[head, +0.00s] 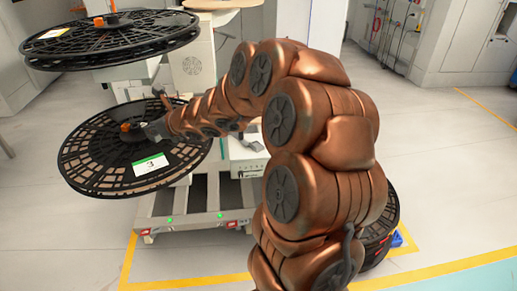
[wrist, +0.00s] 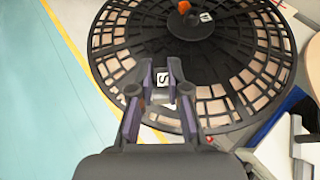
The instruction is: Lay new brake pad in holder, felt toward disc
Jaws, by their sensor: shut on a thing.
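In the wrist view my gripper (wrist: 161,72) has its two fingers drawn close together. A small white piece or label with a dark mark (wrist: 161,80) shows between them. I cannot tell whether it is on the held thing or on the reel behind, and the held thing is not clear enough to name. In the head view my copper arm reaches left, and its grey end (head: 152,130) is over the lower black reel (head: 85,165), near its orange-tipped hub (head: 126,127). I cannot make out a brake pad, its felt, a holder or a brake disc.
An upper black reel (head: 110,42) sits above the lower one on a pale machine (head: 195,65). The wheeled metal base (head: 190,222) stands below. More black reels (head: 382,220) are partly hidden behind my arm. A black reel (wrist: 255,65) fills much of the wrist view.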

